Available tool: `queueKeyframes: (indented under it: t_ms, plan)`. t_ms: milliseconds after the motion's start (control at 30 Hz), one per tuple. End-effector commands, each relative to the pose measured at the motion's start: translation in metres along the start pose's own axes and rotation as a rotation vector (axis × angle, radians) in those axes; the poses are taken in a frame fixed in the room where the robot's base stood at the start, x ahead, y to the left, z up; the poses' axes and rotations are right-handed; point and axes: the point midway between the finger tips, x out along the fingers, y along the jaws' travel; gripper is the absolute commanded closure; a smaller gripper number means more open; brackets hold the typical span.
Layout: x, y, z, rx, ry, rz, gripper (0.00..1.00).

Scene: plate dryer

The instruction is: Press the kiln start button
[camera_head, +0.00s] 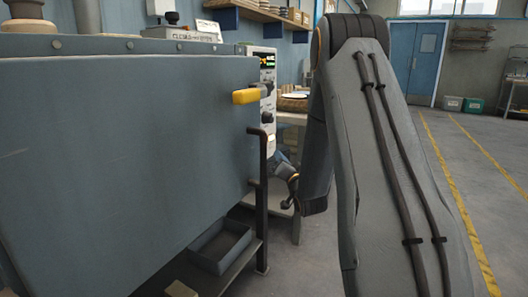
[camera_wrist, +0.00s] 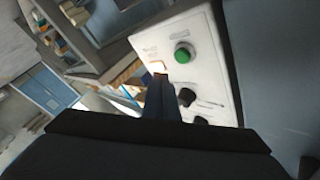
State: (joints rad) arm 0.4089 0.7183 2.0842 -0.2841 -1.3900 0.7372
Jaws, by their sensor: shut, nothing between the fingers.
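The kiln (camera_head: 130,150) is a large blue-grey box filling the left of the head view. Its pale control panel (camera_head: 268,75), with a lit green display, shows edge-on at its far right side. In the wrist view the panel (camera_wrist: 208,75) is close and tilted, with a round green button (camera_wrist: 183,54) and dark knobs (camera_wrist: 187,97). My gripper (camera_wrist: 161,78) is shut and empty. Its tips appear in front of the panel, below and left of the green button in the picture. Whether they touch the panel cannot be told. In the head view my gripper's fingertips cannot be made out.
A yellow handle (camera_head: 250,96) sticks out from the kiln front near its right edge. A dark open tray (camera_head: 221,247) sits on the lower frame. A table with a round item (camera_head: 293,102) stands behind the panel. Open floor (camera_head: 490,190) lies to the right.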

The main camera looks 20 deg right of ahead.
Motion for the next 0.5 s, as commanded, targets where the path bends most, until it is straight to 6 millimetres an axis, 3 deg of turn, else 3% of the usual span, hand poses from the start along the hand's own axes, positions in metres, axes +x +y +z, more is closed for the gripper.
queueKeyframes:
  t_ms: [200,500]
  plan:
    - [-0.014,0.010,-0.011,0.000,0.000,0.002,1.00]
    - [-0.016,0.012,-0.011,0.000,0.000,0.001,1.00]
